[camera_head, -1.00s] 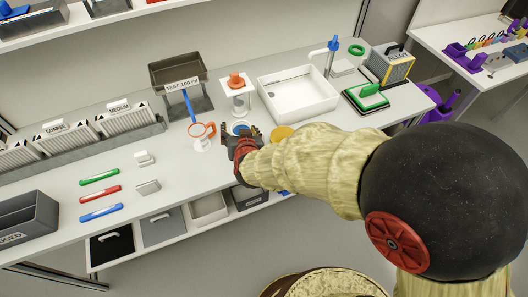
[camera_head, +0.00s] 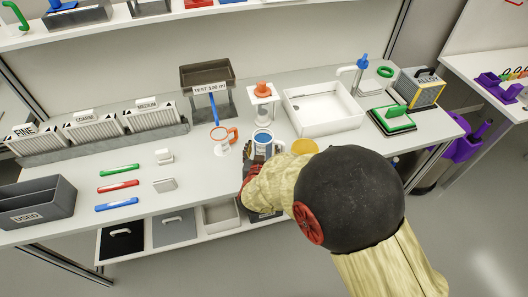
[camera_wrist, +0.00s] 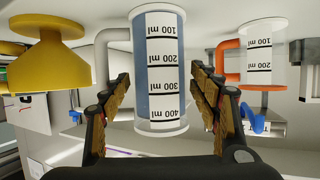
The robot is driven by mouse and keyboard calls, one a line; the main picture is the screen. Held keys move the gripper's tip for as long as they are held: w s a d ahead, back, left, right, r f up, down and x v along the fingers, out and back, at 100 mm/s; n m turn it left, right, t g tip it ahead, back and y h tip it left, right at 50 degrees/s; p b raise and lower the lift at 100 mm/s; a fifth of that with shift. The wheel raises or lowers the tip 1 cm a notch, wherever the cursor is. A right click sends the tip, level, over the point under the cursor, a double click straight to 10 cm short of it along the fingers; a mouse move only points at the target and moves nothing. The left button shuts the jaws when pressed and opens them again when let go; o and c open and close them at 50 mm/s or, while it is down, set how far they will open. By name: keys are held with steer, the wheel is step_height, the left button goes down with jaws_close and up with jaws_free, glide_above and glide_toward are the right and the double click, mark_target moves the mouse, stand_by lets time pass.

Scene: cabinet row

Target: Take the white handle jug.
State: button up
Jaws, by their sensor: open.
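The white handle jug (camera_head: 263,137) stands on the workbench in front of my gripper (camera_head: 259,152), which my arm partly hides in the head view. In the wrist view, which is upside down, the jug (camera_wrist: 160,75) is a clear measuring cylinder with blue contents and marks up to 400 ml. Its white handle (camera_wrist: 102,55) is on the left there. My gripper (camera_wrist: 161,88) is open, with one finger on each side of the jug's body. Small gaps seem to remain; contact is hard to tell.
A smaller jug with an orange handle (camera_head: 222,138) stands close on the left. A yellow funnel-shaped piece (camera_wrist: 45,75) is close on the other side, partly hidden in the head view (camera_head: 304,146). A white stand with an orange top (camera_head: 263,91) and white basin (camera_head: 325,108) are behind.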

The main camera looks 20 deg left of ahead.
steer(key=shift+x, duration=0.95)
steer(key=shift+c, duration=0.5)
steer(key=c, duration=1.3)
steer(key=shift+c, duration=0.4)
